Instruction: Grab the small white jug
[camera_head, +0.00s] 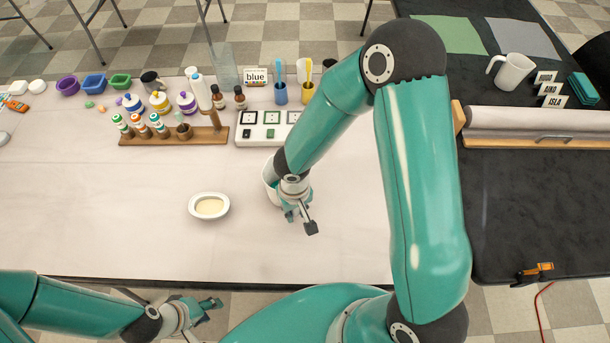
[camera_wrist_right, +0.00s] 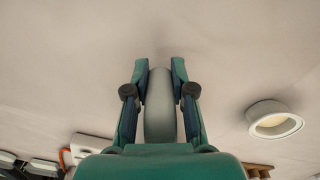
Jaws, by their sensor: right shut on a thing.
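A white vessel (camera_head: 269,181), which looks like the small white jug, stands on the pale table, largely hidden behind my right gripper (camera_head: 303,218). In the right wrist view, the fingers of my right gripper (camera_wrist_right: 158,100) are on both sides of a rounded pale part of the jug (camera_wrist_right: 158,110) and shut on it. I cannot tell whether this part is the handle or the wall. My left gripper (camera_head: 208,312) is empty in front of the table's front edge, with its fingers apart.
A white oval dish (camera_head: 194,211) with cream-coloured contents lies left of the jug. Bottles in a wooden rack (camera_head: 160,139) and a white tray (camera_head: 248,140) stand behind. A larger white jug (camera_head: 513,72) is on the black table. The front left of the pale table is clear.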

